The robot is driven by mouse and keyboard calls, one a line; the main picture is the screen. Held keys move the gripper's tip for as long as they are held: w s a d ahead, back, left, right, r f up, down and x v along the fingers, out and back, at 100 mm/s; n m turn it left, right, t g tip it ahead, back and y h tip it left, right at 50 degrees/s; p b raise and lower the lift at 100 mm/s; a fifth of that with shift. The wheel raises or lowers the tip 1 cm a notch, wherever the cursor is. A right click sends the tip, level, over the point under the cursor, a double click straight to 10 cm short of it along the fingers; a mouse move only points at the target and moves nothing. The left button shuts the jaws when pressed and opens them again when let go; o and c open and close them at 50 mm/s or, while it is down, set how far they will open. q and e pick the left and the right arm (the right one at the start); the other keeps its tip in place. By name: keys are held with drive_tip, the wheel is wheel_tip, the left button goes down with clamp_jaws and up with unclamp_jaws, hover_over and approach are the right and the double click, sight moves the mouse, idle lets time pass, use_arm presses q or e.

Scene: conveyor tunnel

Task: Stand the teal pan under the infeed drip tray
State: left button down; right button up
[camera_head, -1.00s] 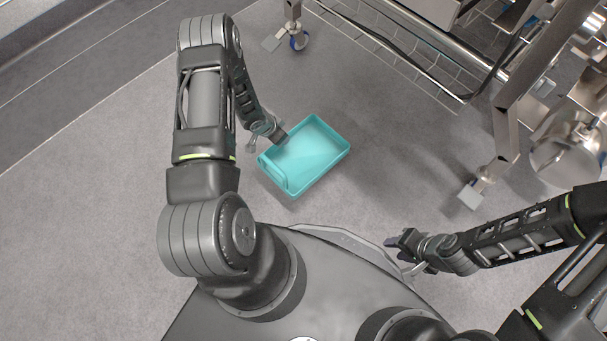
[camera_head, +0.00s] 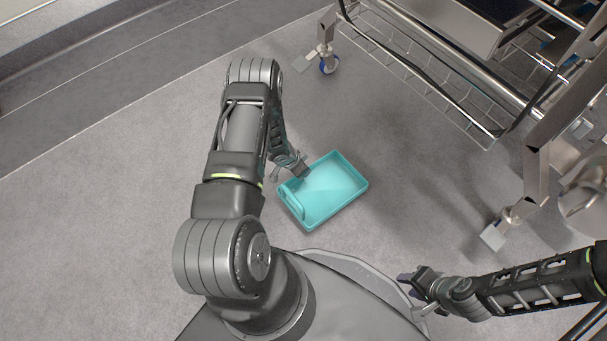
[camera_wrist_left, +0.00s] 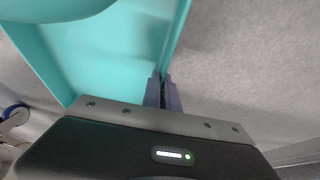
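The teal pan (camera_head: 334,193) is a shallow rectangular tray, open side up, in front of my base. Whether it touches the floor or hangs just above it I cannot tell. My left gripper (camera_head: 303,172) is at the pan's left rim. In the left wrist view its two dark fingers (camera_wrist_left: 163,92) are closed on the thin pan wall (camera_wrist_left: 176,45). My right gripper (camera_head: 407,284) is low at the right beside my base, away from the pan, with nothing visible in it; its finger gap is unclear. I cannot pick out the infeed drip tray for certain.
A steel frame with a wire shelf (camera_head: 425,75) stands at the upper right. Grey floor (camera_head: 130,200) is clear to the left and between pan and frame.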

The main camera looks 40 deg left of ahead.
use_arm(q)
drive_tip(key=shift+f+b, duration=0.3)
drive_tip(key=shift+f, duration=0.95)
drive_tip(key=shift+f, duration=0.1)
drive_tip(key=c, duration=2.1)
unclamp_jaws()
drive_tip(key=o, duration=0.5)
drive_tip(key=shift+c, duration=0.2)
drive_tip(key=shift+r, duration=0.45)
drive_tip(key=p+v, duration=0.5)
drive_tip(key=v, duration=0.6)
drive_tip(key=shift+s+a+r, duration=0.1)
drive_tip(key=shift+s+a, duration=0.05)
drive_tip(key=shift+s, duration=0.1)
